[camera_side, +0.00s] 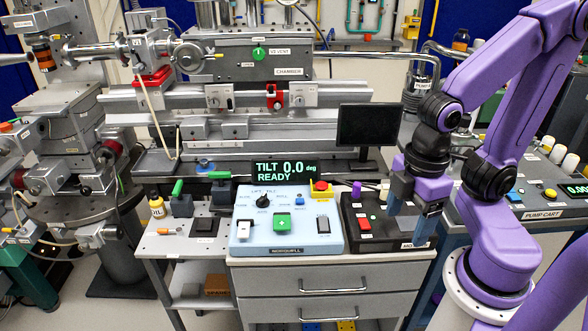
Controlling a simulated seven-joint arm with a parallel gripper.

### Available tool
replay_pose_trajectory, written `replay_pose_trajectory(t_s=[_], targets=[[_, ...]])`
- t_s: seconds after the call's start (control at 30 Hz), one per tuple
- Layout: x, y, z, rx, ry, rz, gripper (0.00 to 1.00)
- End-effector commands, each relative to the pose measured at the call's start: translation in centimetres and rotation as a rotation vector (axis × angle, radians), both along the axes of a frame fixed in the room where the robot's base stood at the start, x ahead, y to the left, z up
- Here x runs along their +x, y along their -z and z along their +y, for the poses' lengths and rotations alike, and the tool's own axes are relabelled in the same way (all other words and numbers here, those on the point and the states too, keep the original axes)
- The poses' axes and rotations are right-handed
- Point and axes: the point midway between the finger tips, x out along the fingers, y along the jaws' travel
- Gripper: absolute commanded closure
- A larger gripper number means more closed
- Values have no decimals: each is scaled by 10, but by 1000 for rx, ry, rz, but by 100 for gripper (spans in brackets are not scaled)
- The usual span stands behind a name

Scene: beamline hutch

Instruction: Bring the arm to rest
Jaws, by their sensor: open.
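My gripper (408,222) is at the right, at the end of my purple arm, and points down. Its two grey fingers are apart with nothing visible between them. They are over or just in front of the right part of a black control box (370,244), and I cannot tell whether they touch it. A light blue control panel (256,244) with a green button, a black knob and a red-topped yellow stop button is left of the gripper. The display (284,170) behind the panel reads "TILT 0.0 deg READY".
A dark blank monitor (366,125) stands behind the black box. The metal chamber bench (225,97) fills the back. Green-handled levers (178,190) stand left of the panel. A pump cart (541,213) stands at the right behind my arm. The drawer cabinet (335,285) supports the panel.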

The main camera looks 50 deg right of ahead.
Motion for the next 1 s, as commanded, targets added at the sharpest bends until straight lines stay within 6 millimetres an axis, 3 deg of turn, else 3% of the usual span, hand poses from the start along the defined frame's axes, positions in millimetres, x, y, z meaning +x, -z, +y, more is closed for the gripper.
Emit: replay_pose_trajectory(t_s=[0.33, 0.57, 0.77, 1.0], targets=[[0, 0, 0, 0, 0, 0, 26], [10, -2, 8, -2, 11, 0, 100], [47, -7, 33, -7, 46, 2, 100], [104, -10, 65, -10, 95, 3, 100]])
